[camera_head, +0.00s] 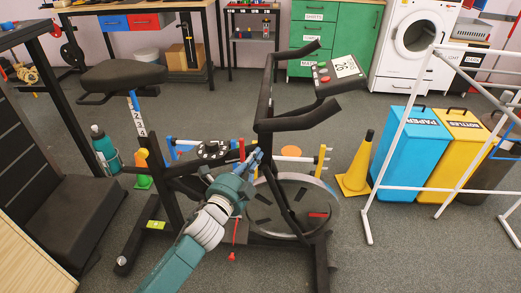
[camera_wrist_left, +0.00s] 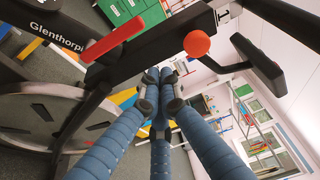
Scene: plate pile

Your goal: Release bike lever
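The exercise bike (camera_head: 318,255) stands in the middle of the head view, with a flywheel, a seat and handlebars. A red lever (camera_head: 241,149) sticks up from its frame just left of my left fingertips. In the left wrist view a red lever (camera_wrist_left: 114,39) lies along the black frame, and a red-orange ball knob (camera_wrist_left: 197,43) shows right of it. My left gripper (camera_head: 256,157) is in front of the bike, its blue fingers drawn together. Its tips (camera_wrist_left: 160,90) are below the lever and knob in the wrist view, with nothing visible between them. My right gripper is out of view.
A yellow-black cone (camera_head: 357,165), a blue paper bin (camera_head: 408,150) and a yellow bottles bin (camera_head: 462,145) stand right of the bike, behind a white pipe frame (camera_head: 377,185). A treadmill (camera_head: 65,215) is at left. Coloured rods surround the flywheel.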

